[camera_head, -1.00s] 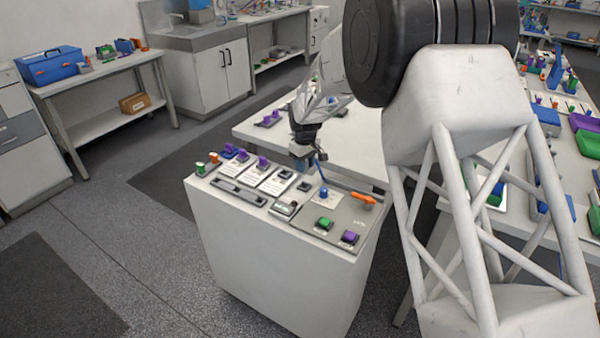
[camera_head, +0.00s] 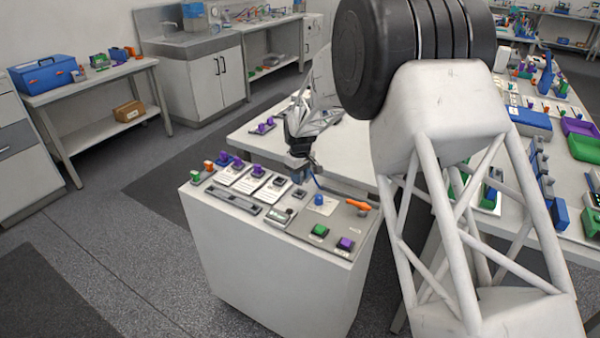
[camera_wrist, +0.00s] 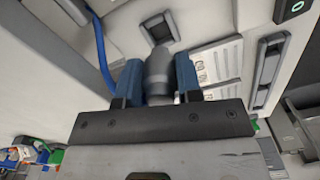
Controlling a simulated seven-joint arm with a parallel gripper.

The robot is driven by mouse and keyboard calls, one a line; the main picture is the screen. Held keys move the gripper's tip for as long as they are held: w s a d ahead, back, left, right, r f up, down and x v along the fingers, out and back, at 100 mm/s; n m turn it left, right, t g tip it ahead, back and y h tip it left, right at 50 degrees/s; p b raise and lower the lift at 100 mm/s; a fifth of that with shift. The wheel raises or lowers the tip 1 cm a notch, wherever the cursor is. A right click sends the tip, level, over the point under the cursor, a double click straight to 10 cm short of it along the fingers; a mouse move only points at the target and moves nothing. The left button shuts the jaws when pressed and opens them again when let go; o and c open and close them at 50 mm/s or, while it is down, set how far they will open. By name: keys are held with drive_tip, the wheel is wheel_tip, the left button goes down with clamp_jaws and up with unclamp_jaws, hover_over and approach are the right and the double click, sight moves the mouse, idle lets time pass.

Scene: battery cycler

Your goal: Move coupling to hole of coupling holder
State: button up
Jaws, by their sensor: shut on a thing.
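My gripper (camera_head: 302,163) is over the top of the white cabinet in the head view. In the wrist view its two blue fingers (camera_wrist: 158,80) are shut on a grey, cylinder-like coupling (camera_wrist: 158,68), one finger on each side. The coupling's near end is hidden by the gripper body. Just beyond the coupling in the wrist view lies a small dark square holder (camera_wrist: 168,20) with a grey rim, probably the coupling holder. The coupling's tip appears close to it, but I cannot tell the height between them.
A blue cable (camera_wrist: 103,55) runs left of the gripper; it also shows in the head view (camera_head: 317,183). White cards (camera_head: 250,182) with purple-topped parts, an orange item (camera_head: 358,205), and green (camera_head: 320,230) and purple (camera_head: 345,243) blocks occupy the cabinet top. A long slotted bar (camera_wrist: 267,75) lies at right.

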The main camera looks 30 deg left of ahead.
drive_tip(key=shift+f, duration=2.25)
drive_tip(key=shift+f, duration=0.2)
drive_tip(key=o, duration=1)
drive_tip(key=shift+r, duration=3.9)
